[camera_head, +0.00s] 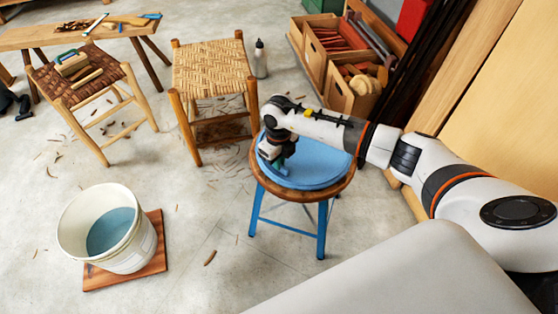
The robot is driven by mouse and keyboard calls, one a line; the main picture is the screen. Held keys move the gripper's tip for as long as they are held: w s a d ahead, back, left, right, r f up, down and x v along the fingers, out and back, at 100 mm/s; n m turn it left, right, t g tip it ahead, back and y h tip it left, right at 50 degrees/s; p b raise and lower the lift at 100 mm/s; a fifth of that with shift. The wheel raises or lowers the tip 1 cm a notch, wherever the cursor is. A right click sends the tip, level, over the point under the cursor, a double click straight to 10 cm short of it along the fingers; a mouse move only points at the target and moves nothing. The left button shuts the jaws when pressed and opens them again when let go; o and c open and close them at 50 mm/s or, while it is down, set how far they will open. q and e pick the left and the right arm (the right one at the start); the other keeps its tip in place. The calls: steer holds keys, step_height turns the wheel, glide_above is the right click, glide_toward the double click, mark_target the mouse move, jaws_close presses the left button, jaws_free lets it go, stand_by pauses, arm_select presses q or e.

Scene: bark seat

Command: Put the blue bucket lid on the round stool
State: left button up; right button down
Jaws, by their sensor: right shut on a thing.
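The blue bucket lid (322,166) lies flat over the seat of the round stool, or just above it; I cannot tell if it touches. The round stool (321,212) has a wooden seat rim and blue legs. My right gripper (277,163) reaches in from the right and is shut on the left part of the lid; its fingertips are partly hidden. The seat's brown edge shows along the lid's front. My left gripper is not in view.
An open white bucket (132,237) with bluish contents stands on a wooden board (152,265) at the lower left. A woven stool (211,68) and a darker one (72,85) stand behind. Wooden crates (328,55) stand at the back right. Floor between bucket and round stool is mostly clear.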

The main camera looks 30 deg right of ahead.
steer(key=c, duration=1.9)
jaws_free()
steer(key=o, duration=0.4)
